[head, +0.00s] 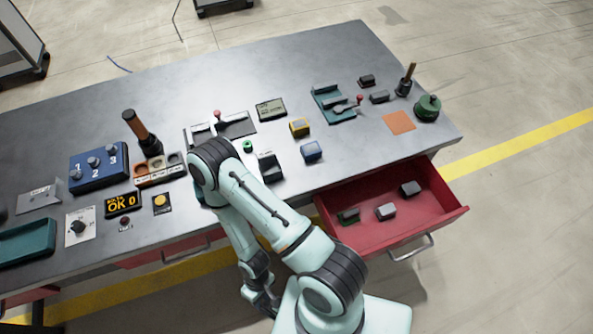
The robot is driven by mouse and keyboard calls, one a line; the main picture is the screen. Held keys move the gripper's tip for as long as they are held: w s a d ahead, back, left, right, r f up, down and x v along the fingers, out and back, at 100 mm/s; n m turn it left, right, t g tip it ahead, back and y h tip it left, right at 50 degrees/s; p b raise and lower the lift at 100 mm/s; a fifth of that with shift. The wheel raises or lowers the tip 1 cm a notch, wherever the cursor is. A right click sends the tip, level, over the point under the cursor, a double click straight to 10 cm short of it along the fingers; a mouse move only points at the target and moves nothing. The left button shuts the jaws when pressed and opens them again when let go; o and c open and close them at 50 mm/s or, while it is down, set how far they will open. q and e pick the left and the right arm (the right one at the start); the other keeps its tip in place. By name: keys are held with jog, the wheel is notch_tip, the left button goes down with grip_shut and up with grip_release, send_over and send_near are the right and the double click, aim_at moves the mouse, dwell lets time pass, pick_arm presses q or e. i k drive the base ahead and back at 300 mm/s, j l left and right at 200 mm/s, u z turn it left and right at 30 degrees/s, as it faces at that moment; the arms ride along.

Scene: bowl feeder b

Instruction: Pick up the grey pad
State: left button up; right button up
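One grey block (386,211) is near the middle and the other grey block (410,187) is farther back to the right. I cannot tell which of them is the grey pad. My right gripper (265,303) hangs low in front of the table, left of the drawer and apart from the blocks. It is small, dark and partly hidden, so its fingers do not show clearly. My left gripper is out of view.
The table (290,75) holds a blue switch box (98,166), a teal lever unit (333,103), an orange mat (399,122) and a green round part (427,108). My arm crosses the table's front edge.

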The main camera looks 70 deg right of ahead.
aim_at(387, 211)
jog(key=l+z, duration=0.1)
jog(key=z, duration=3.65)
jog(key=i+l, duration=0.1)
jog(key=l, duration=0.3)
jog(key=i+l, duration=0.1)
jog(key=l, duration=0.25)
jog(key=i+l, duration=0.1)
jog(key=l, duration=0.3)
jog(key=i+l, duration=0.15)
jog(key=l, duration=0.2)
jog(key=i+l, duration=0.1)
jog(key=l, duration=0.3)
jog(key=l+u, duration=0.4)
jog(key=i+l+u, duration=0.1)
jog(key=l+u, duration=0.2)
jog(key=u, duration=0.15)
